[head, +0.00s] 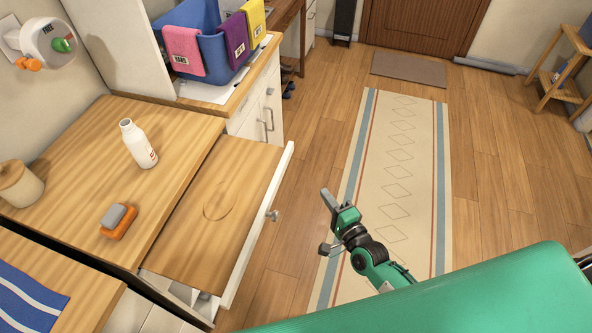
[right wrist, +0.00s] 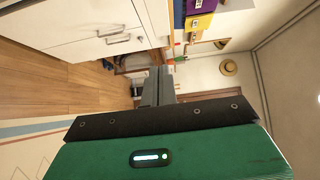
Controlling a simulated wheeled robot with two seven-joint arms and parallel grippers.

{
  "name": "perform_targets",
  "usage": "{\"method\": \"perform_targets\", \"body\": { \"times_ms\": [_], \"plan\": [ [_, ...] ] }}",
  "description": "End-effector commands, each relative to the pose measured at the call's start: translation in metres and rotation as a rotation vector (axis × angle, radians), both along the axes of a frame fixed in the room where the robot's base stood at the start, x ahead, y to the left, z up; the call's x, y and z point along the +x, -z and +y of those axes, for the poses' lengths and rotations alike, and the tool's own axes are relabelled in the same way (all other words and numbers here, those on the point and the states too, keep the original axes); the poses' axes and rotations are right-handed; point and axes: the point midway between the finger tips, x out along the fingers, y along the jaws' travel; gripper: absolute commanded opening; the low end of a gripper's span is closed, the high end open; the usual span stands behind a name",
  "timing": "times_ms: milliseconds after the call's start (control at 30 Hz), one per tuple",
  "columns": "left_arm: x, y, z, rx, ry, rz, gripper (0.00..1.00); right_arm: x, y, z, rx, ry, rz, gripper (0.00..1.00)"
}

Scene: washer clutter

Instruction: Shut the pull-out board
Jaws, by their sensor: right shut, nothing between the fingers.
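The pull-out board (head: 233,183) is a wooden panel with a shallow oval recess. It sticks out from under the wooden counter on the left in the head view. It has a white front edge (head: 255,232) with a round grey knob (head: 273,215). My right gripper (head: 327,201) is green and dark grey and hangs to the right of the knob, apart from it, over the floor and runner. Its fingers show shut and empty in the right wrist view (right wrist: 157,90). The board does not clearly show in the wrist view. My left gripper is out of view.
A white bottle (head: 138,144) and an orange and grey sponge (head: 118,219) stand on the counter (head: 75,170). A blue basket (head: 213,50) with coloured cloths sits on the cabinet behind. A runner (head: 398,150) lies on the open floor to the right.

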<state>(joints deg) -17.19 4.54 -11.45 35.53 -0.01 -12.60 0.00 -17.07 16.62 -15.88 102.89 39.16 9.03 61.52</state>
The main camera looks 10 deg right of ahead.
Motion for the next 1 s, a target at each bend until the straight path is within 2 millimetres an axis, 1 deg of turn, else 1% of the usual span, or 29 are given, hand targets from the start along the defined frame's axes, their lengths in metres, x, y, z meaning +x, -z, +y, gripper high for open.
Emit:
{"method": "perform_targets", "body": {
  "times_ms": [33,167,700,733,800,900,1000],
  "plan": [
    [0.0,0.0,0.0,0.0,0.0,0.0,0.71,0.002,-0.003,0.001,0.01,0.0,-0.005,0.0],
    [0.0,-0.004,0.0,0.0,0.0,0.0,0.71,0.012,-0.006,0.003,0.01,0.0,-0.008,0.0],
    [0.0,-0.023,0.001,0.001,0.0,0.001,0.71,0.097,-0.005,0.025,0.006,0.0,-0.007,0.0],
    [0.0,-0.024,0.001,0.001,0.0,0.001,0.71,0.101,-0.005,0.026,0.006,0.0,-0.006,0.0],
    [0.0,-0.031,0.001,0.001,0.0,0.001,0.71,0.106,-0.007,0.039,0.009,0.0,-0.004,0.0],
    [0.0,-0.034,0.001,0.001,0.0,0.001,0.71,0.112,-0.005,0.05,0.007,-0.001,-0.004,0.0],
    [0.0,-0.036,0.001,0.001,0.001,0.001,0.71,0.115,-0.004,0.056,0.007,-0.001,-0.004,0.0]
  ]
}}
